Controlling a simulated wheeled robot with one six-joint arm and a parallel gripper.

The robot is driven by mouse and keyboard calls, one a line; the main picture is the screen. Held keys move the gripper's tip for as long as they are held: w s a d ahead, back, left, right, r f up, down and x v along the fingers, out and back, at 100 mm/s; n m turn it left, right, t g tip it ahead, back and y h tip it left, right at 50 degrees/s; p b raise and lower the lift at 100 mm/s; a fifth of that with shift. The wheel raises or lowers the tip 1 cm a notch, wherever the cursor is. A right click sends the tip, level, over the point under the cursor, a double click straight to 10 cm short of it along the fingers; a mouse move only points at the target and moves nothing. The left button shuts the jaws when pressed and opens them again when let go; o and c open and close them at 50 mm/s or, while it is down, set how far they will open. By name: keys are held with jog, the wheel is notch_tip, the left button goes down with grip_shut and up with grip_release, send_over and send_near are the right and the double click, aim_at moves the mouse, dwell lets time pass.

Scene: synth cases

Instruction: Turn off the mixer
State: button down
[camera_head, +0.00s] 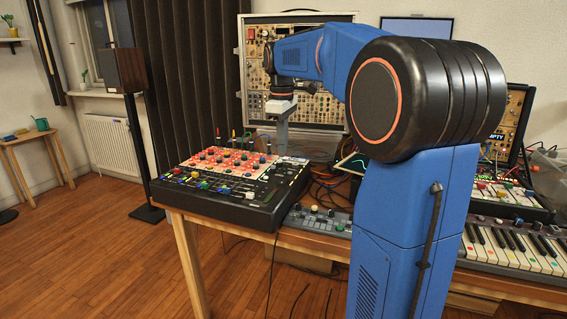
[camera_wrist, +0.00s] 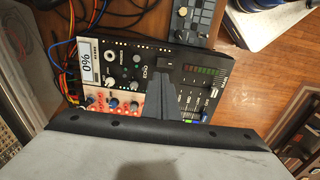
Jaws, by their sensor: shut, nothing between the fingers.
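The mixer (camera_head: 234,203) is a black desk with a red-and-white knob field and coloured faders, on the left end of the wooden table. In the wrist view the mixer (camera_wrist: 150,58) shows from above, with a small display reading 0%, several jacks and knobs, and a row of level lights. My gripper (camera_head: 283,150) points down over the mixer's back right part. In the wrist view my gripper (camera_wrist: 168,82) is shut and empty, its dark fingers over the panel near the level lights. Whether the fingertips touch the panel, I cannot tell. The fingers hide part of the panel.
A modular synth case (camera_head: 310,110) stands behind the mixer. A small grey controller (camera_head: 322,222) lies right of it, and a keyboard (camera_head: 520,250) is farther right. Cables (camera_wrist: 67,60) run along the mixer's edge. A speaker on a stand (camera_head: 127,75) is at left; floor there is open.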

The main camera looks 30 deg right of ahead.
notch_tip(320, 180, up, 6)
send_over(284, 179)
jog(key=shift+w, duration=0.1)
dwell(0.4)
jog(key=shift+s+a+h, duration=0.5)
jog(key=shift+s+a, duration=0.15)
jog(key=shift+a, duration=0.1)
jog(key=f, duration=0.4)
jog(key=d+f, duration=0.1)
jog(key=f, duration=0.4)
jog(key=w+f, duration=0.1)
jog(key=f, duration=0.3)
jog(key=shift+d+f, duration=0.15)
jog(key=shift+f, duration=0.25)
